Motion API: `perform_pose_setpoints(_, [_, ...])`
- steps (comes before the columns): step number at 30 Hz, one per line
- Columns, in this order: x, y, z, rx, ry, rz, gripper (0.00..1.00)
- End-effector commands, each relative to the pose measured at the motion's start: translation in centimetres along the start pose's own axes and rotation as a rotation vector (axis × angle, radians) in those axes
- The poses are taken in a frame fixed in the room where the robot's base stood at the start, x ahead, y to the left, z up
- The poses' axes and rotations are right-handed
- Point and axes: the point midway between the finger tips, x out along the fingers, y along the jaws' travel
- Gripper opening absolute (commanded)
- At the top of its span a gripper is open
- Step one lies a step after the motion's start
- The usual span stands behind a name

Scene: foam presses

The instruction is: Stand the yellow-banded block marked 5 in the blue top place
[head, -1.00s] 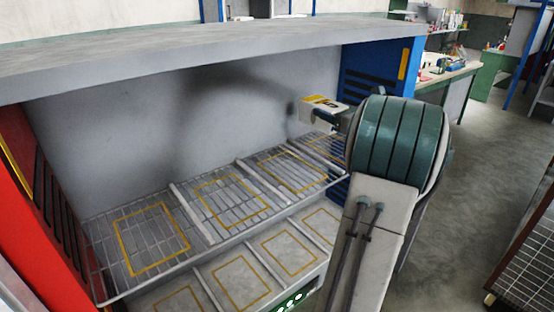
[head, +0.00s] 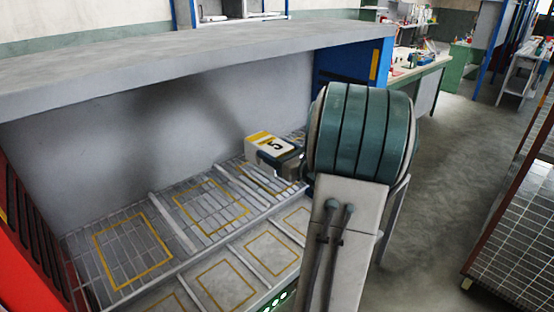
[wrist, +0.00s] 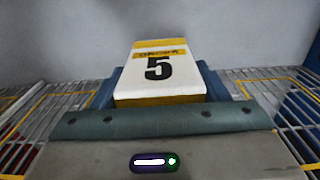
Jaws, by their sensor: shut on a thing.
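The white, yellow-banded block marked 5 (head: 269,142) is held by my gripper (head: 287,157) over the blue end of the upper wire rack. In the wrist view the block (wrist: 158,85) sits between the blue fingers, its 5 facing the camera and a yellow band at each end. My gripper is shut on it. The upper rack place nearest the blue side panel (head: 345,70) has a yellow outline (head: 262,180) and is partly hidden by the block, gripper and arm. I cannot tell how high the block is above the rack.
Two other upper places (head: 210,205) (head: 133,250) look empty, with low dividers between them. A lower shelf (head: 225,285) has outlined places in front. A grey slab (head: 180,60) overhangs the rack; a red panel (head: 25,270) closes the left end.

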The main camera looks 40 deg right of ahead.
Motion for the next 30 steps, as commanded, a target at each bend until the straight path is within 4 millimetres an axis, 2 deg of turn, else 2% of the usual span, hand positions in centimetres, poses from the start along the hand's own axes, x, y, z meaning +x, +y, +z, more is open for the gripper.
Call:
perform_pose_setpoints(3, [-0.1,-0.1,-1.7,0.007,0.002,0.000,0.46])
perform_pose_setpoints(6, [0.0,-0.1,-2.6,0.005,0.002,0.000,0.46])
perform_pose_setpoints(19, [0.0,0.0,-3.4,0.002,0.000,0.000,0.46])
perform_pose_setpoints(20, [0.0,-0.1,-3.3,0.002,0.000,0.000,0.73])
perform_pose_setpoints(21, [0.0,-0.1,-3.2,0.002,0.000,0.000,0.84])
perform_pose_setpoints(22, [0.0,-0.1,-3.2,0.002,0.000,0.000,0.90])
perform_pose_setpoints(30, [0.0,-0.1,-3.2,0.002,0.000,0.000,0.90])
